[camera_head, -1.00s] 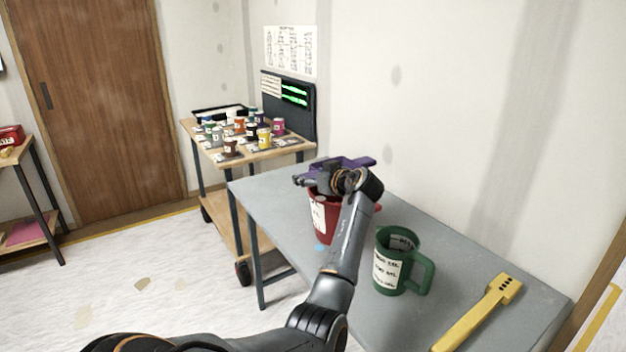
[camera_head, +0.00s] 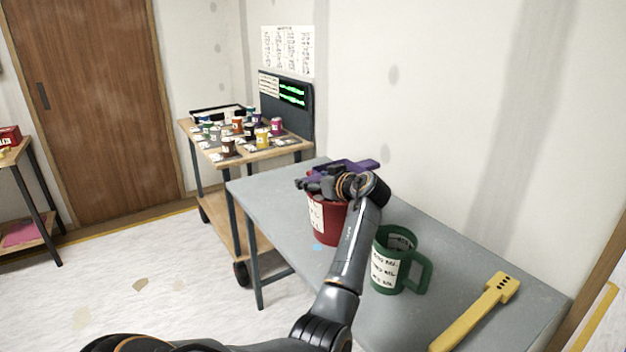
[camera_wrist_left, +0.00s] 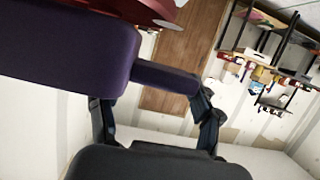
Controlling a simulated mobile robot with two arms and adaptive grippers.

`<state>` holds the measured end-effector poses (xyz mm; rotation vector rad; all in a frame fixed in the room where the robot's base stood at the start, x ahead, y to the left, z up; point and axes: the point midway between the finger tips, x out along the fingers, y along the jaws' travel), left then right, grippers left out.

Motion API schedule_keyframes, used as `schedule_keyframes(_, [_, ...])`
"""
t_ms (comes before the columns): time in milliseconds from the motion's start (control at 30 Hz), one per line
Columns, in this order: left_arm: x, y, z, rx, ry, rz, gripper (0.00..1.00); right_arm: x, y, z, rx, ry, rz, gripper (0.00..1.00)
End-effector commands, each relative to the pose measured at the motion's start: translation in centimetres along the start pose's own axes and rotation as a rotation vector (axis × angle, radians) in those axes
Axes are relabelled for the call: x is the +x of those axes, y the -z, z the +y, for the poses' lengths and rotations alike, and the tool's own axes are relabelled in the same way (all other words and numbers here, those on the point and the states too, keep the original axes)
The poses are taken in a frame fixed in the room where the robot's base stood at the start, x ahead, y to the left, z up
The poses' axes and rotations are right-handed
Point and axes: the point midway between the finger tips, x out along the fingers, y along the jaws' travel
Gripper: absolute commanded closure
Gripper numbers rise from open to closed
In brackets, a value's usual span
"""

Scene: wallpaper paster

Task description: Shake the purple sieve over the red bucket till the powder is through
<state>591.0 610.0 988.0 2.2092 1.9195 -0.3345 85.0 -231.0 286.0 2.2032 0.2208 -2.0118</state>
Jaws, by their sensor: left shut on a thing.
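The purple sieve (camera_head: 352,166) is over the mouth of the red bucket (camera_head: 326,222), partly hidden by my left gripper (camera_head: 318,184). The bucket stands on the grey table and carries a white label. My left gripper is shut on the sieve, right above the bucket. In the left wrist view the sieve (camera_wrist_left: 70,52) fills the upper left, with its narrower part (camera_wrist_left: 165,77) between my fingers. A bit of red bucket (camera_wrist_left: 150,12) shows at the top there. The inside of the sieve and any powder are hidden. My right gripper is not in view.
A green labelled mug (camera_head: 392,262) stands close beside my left forearm on the grey table (camera_head: 270,190). A yellow handled tool (camera_head: 480,312) lies at the table's right. A wooden cart (camera_head: 285,148) with several small jars and a dark screen (camera_head: 288,103) stands behind.

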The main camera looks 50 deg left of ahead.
Motion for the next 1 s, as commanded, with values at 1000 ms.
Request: schedule_keyframes(1000, [0.9, 0.3, 0.1, -0.002, -0.002, 0.001, 0.72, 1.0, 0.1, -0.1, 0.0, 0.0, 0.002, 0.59])
